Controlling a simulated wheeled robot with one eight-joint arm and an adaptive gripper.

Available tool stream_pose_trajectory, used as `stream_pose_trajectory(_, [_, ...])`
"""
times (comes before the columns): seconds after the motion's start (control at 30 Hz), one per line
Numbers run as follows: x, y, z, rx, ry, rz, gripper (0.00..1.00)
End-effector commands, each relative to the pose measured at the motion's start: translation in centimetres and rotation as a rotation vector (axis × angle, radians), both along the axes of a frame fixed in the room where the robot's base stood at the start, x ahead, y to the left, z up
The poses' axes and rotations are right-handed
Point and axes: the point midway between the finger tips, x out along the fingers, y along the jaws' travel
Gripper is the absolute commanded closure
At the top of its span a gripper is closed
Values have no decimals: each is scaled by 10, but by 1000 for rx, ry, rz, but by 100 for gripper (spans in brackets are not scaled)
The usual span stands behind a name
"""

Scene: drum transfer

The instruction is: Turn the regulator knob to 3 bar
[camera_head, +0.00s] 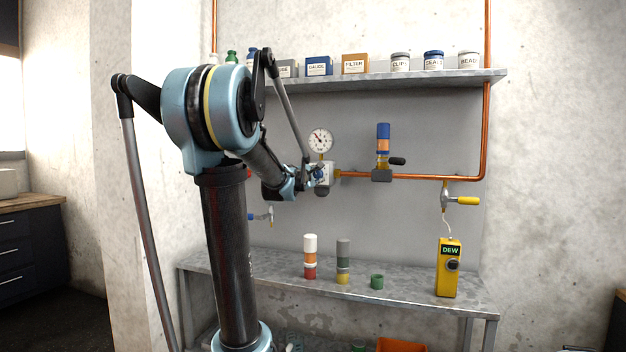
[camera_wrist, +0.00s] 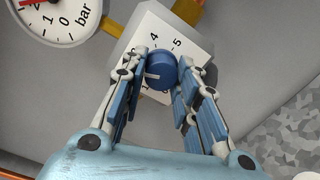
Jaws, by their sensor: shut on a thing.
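The regulator is a pale block with a number scale (camera_wrist: 152,30) on its face; 4 and 5 are readable, other figures are partly hidden. Its round blue knob (camera_wrist: 163,66) sits between my fingers, with a white mark toward the lower left. My gripper (camera_wrist: 168,72) is shut on the knob, one finger on each side. In the head view my gripper (camera_head: 314,176) reaches the regulator (camera_head: 326,170) on the pipe. The round pressure gauge (camera_head: 320,140) above it has a needle pointing up and left. It is cut off in the wrist view (camera_wrist: 62,12).
A copper pipe (camera_head: 425,177) runs right past a blue-topped filter unit (camera_head: 383,140) to a yellow-handled valve (camera_head: 463,200). A yellow DEW meter (camera_head: 449,268) and stacked coloured drums (camera_head: 310,257) stand on the metal bench (camera_head: 415,294). A shelf (camera_head: 430,76) with jars and boxes is above.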

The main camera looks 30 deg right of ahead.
Motion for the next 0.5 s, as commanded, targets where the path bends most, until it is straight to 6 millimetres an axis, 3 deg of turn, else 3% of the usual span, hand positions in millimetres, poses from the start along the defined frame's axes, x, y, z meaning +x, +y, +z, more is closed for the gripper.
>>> stream_pose_trajectory(0.5, [-2, 0, -1, 203, -237, -4, 95])
